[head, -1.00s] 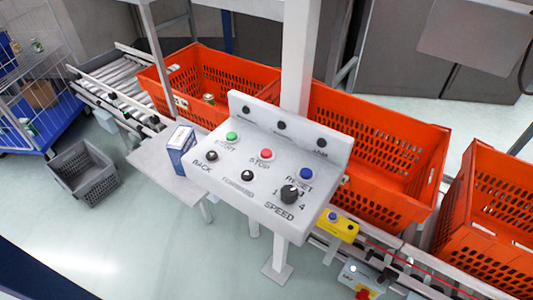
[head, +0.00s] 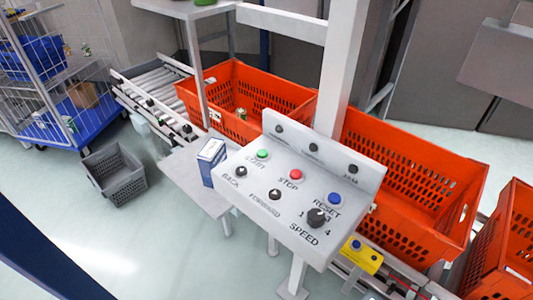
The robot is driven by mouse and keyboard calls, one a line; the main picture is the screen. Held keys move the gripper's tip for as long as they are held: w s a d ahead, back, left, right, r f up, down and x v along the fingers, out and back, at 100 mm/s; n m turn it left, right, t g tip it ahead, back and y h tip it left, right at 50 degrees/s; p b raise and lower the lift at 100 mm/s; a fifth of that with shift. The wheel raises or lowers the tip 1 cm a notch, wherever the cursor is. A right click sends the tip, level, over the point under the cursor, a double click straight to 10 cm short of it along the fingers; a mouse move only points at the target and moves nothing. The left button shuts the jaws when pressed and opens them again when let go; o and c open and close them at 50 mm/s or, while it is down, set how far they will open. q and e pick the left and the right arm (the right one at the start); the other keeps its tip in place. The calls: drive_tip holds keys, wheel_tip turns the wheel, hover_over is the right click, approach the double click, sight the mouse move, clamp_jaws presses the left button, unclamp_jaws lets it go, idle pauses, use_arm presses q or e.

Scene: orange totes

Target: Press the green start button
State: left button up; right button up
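The green start button (head: 263,154) sits at the upper left of the sloped control panel (head: 255,194), above its START label. A red STOP button (head: 296,174) and a blue RESET button (head: 334,198) are to its right on the same row. Black BACK (head: 241,171) and FORWARD (head: 274,194) buttons and a black SPEED knob (head: 317,217) are lower on the panel. Neither of my grippers is in view, and nothing covers the green button.
Orange totes (head: 395,228) stand on the conveyor behind the panel. A small box (head: 211,160) stands on a side shelf left of it. A grey crate (head: 116,178) is on the floor, and a wire cart (head: 55,80) stands at the left. A yellow button box (head: 361,256) is below the panel.

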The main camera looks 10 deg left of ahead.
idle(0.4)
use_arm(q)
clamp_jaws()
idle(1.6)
